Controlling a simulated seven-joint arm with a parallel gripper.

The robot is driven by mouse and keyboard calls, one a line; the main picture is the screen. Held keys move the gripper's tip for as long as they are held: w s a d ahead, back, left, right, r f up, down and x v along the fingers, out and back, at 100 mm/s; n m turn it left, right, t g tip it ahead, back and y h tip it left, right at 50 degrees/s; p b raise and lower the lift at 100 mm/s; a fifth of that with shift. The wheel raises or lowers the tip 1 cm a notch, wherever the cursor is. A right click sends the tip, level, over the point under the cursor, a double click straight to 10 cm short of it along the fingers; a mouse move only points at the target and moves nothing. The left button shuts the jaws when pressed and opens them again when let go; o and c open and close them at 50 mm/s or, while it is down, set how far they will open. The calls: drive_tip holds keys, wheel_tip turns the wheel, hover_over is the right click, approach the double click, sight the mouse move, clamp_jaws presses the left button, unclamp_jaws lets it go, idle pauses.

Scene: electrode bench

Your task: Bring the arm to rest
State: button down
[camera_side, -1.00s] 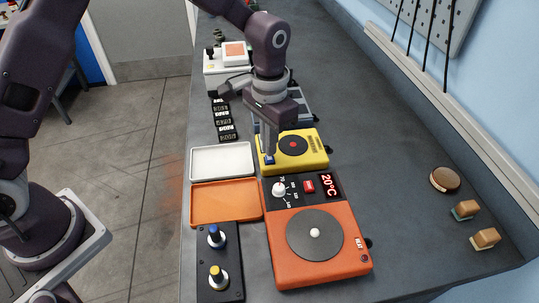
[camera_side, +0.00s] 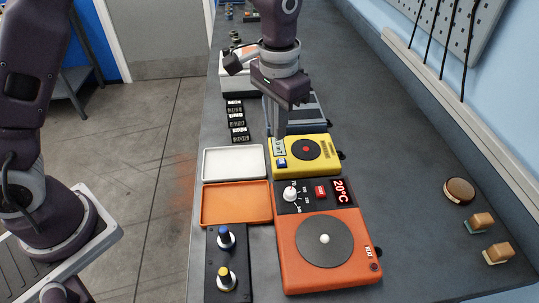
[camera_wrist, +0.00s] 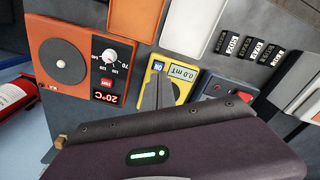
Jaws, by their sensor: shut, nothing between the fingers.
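My gripper (camera_side: 278,135) points down above the back left part of the yellow meter (camera_side: 319,155), which has a dark disc with a red centre. In the side view its fingers are together and hold nothing. In the wrist view the closed fingers (camera_wrist: 159,92) reach over the yellow meter (camera_wrist: 185,85), near its display and dial. A blue button (camera_side: 282,164) on the meter is visible below the fingertips. The gap between fingertips and meter is hard to judge.
An orange hot plate (camera_side: 289,240) reads 20°C in front. White (camera_side: 234,162) and orange (camera_side: 235,204) trays and a two-knob box (camera_side: 214,269) stand left. A grey device is behind the gripper. The bench's right side is mostly clear, with small round and block items (camera_side: 459,190).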

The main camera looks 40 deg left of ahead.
drive_tip(key=s+a+r+t, duration=0.2)
drive_tip(key=s+a+r, duration=0.35)
drive_tip(key=r, duration=0.45)
drive_tip(key=s+a+r+n+t, duration=0.1)
drive_tip(key=s+a, duration=0.2)
drive_tip(key=s, duration=0.7)
drive_tip(key=s+a+r+n+t, duration=0.1)
drive_tip(key=s+a+t, duration=0.1)
drive_tip(key=s, duration=0.7)
drive_tip(key=shift+s+a+r+n, duration=0.35)
drive_tip(key=shift+a+n, duration=0.05)
drive_tip(key=shift+a, duration=0.05)
